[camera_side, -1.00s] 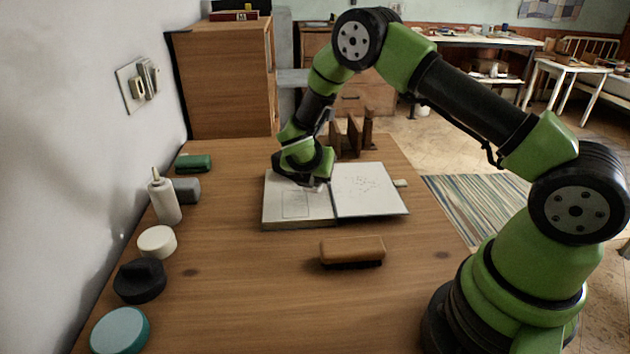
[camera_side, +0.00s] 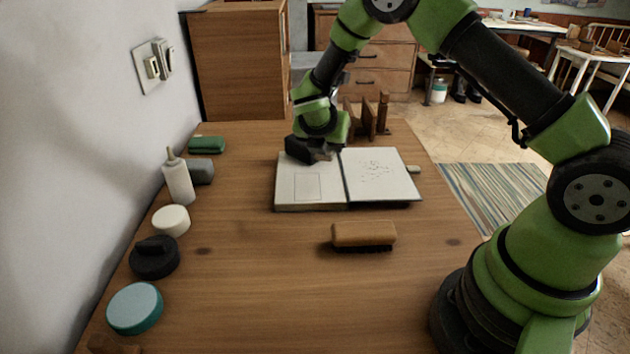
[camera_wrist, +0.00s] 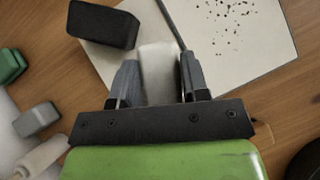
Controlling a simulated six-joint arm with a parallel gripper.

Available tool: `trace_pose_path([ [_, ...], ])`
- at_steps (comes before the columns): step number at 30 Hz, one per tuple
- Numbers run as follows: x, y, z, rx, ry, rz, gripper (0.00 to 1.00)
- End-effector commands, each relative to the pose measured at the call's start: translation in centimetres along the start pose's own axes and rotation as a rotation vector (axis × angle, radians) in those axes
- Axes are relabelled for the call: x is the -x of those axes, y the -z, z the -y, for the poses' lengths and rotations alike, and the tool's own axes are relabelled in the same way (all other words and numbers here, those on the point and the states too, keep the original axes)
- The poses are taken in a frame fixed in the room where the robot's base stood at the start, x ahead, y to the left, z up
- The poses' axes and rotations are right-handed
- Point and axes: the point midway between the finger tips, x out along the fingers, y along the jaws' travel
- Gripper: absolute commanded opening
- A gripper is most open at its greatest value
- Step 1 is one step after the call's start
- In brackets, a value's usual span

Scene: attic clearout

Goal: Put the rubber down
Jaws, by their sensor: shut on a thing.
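The rubber (camera_wrist: 159,72) is a whitish block seen between my two fingers in the wrist view. My gripper (camera_wrist: 154,75) is shut on it, with a finger on each side. In the side view, my gripper (camera_side: 318,156) is over the far part of the open book's left page, and the rubber cannot be made out there. The open book (camera_side: 312,186) lies on the table with a drawn rectangle on its left page and small marks on its right page. I cannot tell whether the rubber touches the page.
A dark block (camera_wrist: 103,25) is left of the rubber in the wrist view. A brush (camera_side: 364,234) lies in front of the book. A bottle (camera_side: 178,180), a green block (camera_side: 206,144) and several round things line the left side. Brown uprights (camera_side: 368,117) stand behind.

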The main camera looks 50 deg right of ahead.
Motion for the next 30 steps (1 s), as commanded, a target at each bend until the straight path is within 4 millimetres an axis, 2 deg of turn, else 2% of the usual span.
trace_pose_path([
  [5, 4.6, -1.1, -0.4, 0.108, -0.1, 0.004, 0.19],
  [8, 8.2, -1.7, -0.3, 0.204, -0.184, 0.005, 0.19],
  [12, 13.1, -2.1, 0.4, 0.346, -0.304, 0.005, 0.19],
  [18, 18.6, -2.0, 2.1, 0.527, -0.457, 0.004, 0.19],
  [24, 21.1, -1.8, 3.3, 0.625, -0.534, 0.001, 0.19],
  [30, 21.6, -1.7, 3.5, 0.651, -0.551, 0.001, 0.19],
])
